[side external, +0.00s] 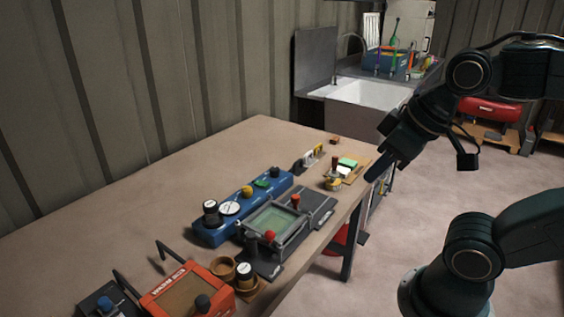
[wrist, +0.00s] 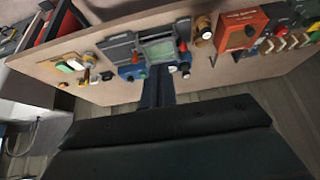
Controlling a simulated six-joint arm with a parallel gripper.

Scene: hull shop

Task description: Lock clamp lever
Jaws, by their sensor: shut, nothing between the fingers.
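A grey clamp fixture (side external: 273,228) with a pale green plate lies on the bench. Two red knobs stand on it, a nearer one (side external: 270,236) and a farther one (side external: 295,199); they look like lever ends, but I cannot tell which is the clamp lever or how it is set. In the wrist view the fixture (wrist: 160,46) is near the top centre, with red knobs at its left (wrist: 137,57) and right (wrist: 182,46). My gripper (side external: 377,174) is shut and empty, beyond the bench's right edge and apart from the fixture. It also shows in the wrist view (wrist: 157,84).
A blue panel (side external: 240,212) with knobs and a dial lies behind the fixture. An orange-red box (side external: 190,292) and small cups (side external: 222,270) stand at the near end. Small blocks (side external: 347,163) sit at the far right. The bench's left side is bare. A sink (side external: 370,95) is behind.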

